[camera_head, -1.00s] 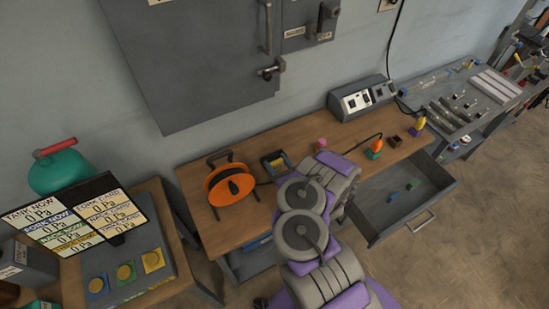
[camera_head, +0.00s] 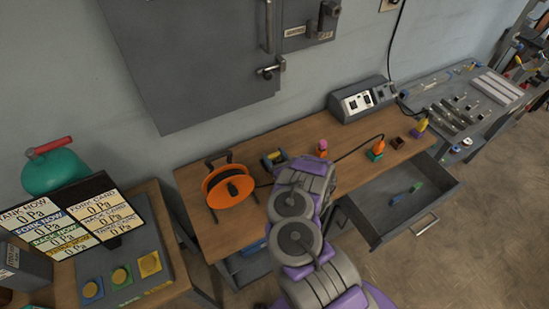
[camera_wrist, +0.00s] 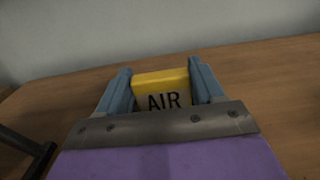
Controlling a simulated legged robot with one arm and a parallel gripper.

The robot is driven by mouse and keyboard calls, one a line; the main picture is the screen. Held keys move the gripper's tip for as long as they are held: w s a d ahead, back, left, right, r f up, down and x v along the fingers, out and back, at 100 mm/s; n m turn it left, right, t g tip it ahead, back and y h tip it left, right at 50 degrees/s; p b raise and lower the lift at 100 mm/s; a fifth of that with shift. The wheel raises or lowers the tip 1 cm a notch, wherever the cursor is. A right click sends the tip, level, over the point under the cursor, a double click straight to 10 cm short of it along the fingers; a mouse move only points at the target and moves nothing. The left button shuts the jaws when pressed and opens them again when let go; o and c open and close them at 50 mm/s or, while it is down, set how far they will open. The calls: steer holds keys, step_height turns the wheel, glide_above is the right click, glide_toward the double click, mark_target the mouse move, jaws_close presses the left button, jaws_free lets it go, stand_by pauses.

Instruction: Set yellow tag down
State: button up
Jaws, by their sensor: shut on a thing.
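The yellow tag (camera_wrist: 162,90) shows in the wrist view between the two blue-grey fingers of my gripper (camera_wrist: 160,88). It has a yellow top edge and a pale face with the word "AIR". My gripper is shut on it. The wooden bench top (camera_wrist: 265,85) lies below and beyond it; I cannot tell whether the tag touches the wood. In the head view my purple and grey arm reaches over the wooden bench (camera_head: 235,238) and hides the gripper and tag.
An orange reel (camera_head: 230,186) stands left on the bench. A pink-topped orange item (camera_head: 322,147), an orange-and-green tool (camera_head: 376,150) and a grey control box (camera_head: 362,99) stand along the bench. An open drawer (camera_head: 395,200) juts out at right.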

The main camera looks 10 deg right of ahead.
steer(key=shift+f+b, duration=0.15)
steer(key=shift+b, duration=0.2)
steer(key=o, duration=1)
steer(key=shift+p, duration=1.05)
